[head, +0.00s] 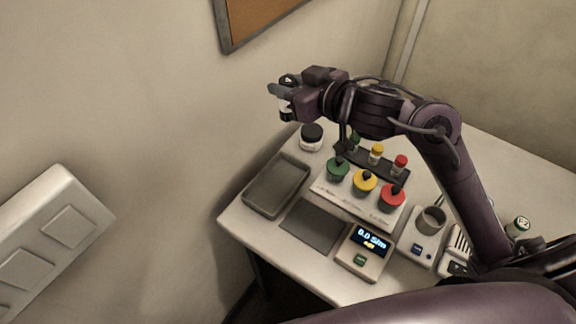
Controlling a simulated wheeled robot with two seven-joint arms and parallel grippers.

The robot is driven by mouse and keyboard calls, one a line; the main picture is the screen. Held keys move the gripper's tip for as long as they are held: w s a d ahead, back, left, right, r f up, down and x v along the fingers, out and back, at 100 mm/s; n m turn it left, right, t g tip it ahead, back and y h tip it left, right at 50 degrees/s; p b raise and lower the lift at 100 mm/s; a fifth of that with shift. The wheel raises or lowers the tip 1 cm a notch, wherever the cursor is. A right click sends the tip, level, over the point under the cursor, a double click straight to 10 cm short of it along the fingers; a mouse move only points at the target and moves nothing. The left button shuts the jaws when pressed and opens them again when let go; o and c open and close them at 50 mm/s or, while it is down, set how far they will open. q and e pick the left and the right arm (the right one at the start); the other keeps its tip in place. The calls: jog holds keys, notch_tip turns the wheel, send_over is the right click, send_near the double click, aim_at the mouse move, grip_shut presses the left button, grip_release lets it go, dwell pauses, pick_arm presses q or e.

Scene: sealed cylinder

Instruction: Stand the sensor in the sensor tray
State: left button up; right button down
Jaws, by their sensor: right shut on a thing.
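My right gripper (284,96) is high at the upper middle, above the far left end of the table and in front of the wall. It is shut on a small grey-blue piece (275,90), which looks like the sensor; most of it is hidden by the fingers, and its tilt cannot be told. A shallow dark grey tray (250,207) with a raised rim lies at the table's left edge, below the gripper in the picture. It looks empty and may be the sensor tray. My left gripper is not in view.
On the table (243,226) stand a black-lidded jar (311,137), a dark rack (384,165) of capped vials, and a pale block (345,206) with green, yellow and red knobbed pieces. A dark mat (314,228), a display unit (366,252) reading about 0.0 and a grey cup (430,220) are nearer.

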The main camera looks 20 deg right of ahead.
jog(key=shift+f+b, duration=1.1)
jog(key=shift+f, duration=8.65)
jog(key=shift+f, duration=0.1)
jog(key=c, duration=1.1)
grip_release()
jog(key=shift+s+f, duration=0.1)
